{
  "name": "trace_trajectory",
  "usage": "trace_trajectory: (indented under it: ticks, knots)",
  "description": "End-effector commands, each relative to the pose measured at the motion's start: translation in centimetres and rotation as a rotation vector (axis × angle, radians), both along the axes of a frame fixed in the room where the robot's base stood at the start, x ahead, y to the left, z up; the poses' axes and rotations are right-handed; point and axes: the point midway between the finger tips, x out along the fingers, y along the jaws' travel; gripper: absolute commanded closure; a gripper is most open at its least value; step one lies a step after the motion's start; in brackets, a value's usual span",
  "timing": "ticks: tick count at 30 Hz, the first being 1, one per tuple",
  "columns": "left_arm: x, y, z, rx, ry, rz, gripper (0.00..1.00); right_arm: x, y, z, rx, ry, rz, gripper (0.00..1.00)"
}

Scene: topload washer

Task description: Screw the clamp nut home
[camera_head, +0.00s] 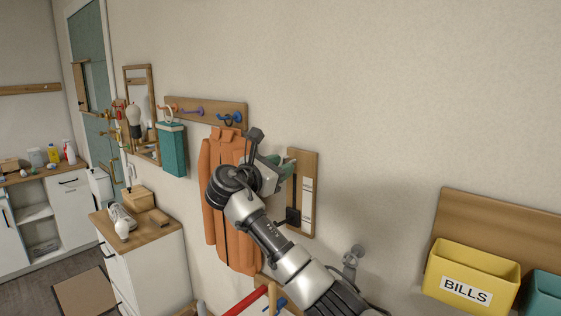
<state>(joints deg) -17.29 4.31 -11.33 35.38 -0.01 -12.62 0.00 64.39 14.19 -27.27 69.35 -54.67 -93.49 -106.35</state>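My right gripper (272,172) is raised in front of the wall, at a wooden board (308,195) with a white strip. A small grey-green part (287,165) shows between the gripper and the board. I cannot tell whether it is the clamp nut or whether the gripper touches it. One black finger part (255,135) stands up above the gripper body. A black block (293,216) shows at the board's lower left. My wrist hides much of the area, and the finger opening is not clear. My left gripper is not in view.
An orange shirt (229,225) hangs behind my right wrist under a peg rail (205,110). A yellow BILLS bin (471,275) is on the right. A white cabinet (160,265) stands at lower left. The wall above is clear.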

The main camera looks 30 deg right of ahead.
Motion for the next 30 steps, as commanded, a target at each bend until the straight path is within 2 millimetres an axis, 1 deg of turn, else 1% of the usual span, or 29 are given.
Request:
trace_trajectory:
  ticks: [3, 10, 15, 17, 26, 30]
  knots:
    - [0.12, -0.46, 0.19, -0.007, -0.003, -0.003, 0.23, 0.14, -0.42, -0.02, 0.0, 0.0, 0.0, 0.66]
    - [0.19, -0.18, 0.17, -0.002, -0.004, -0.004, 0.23, 0.15, -0.43, -0.07, 0.0, 0.0, 0.0, 0.66]
    - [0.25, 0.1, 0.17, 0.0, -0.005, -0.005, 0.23, 0.15, -0.4, -0.05, 0.0, 0.0, 0.0, 0.92]
    - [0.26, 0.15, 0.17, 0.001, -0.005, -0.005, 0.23, 0.15, -0.4, -0.05, 0.0, 0.0, 0.0, 1.0]
    - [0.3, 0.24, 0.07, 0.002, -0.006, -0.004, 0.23, 0.14, -0.37, -0.07, 0.004, -0.012, 0.001, 1.0]
    - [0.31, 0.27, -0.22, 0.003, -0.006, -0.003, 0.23, 0.15, -0.35, -0.13, 0.019, -0.052, 0.001, 1.0]
